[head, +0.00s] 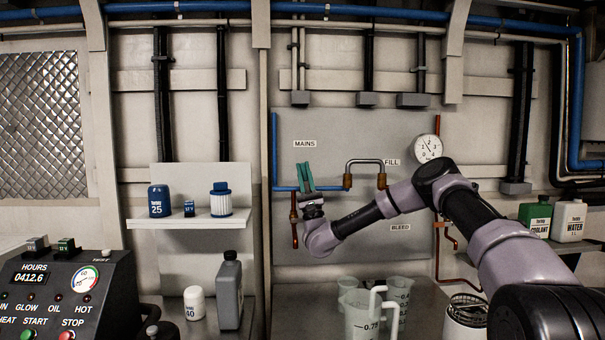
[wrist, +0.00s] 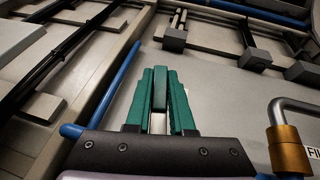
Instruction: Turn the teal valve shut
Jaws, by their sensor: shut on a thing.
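The teal valve (head: 304,176) sits on the blue horizontal pipe below the MAINS label in the head view. Its handle points up, tilted slightly, across the pipe. In the wrist view the teal handle (wrist: 160,88) stands between my two teal fingers. My gripper (head: 309,188) comes from below right and is shut on this handle; it also shows in the wrist view (wrist: 162,105). The fingers and handle have a similar colour, so their edges are hard to separate in the head view. The valve's body is mostly hidden by my gripper.
A padlock-shaped pipe loop (head: 364,163) with brass ends stands right of the valve. A copper pipe (head: 294,222) hangs just left of my wrist. A gauge (head: 428,148) is at the right. Clear jugs (head: 362,318) stand below my arm. A shelf (head: 190,220) holds containers at left.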

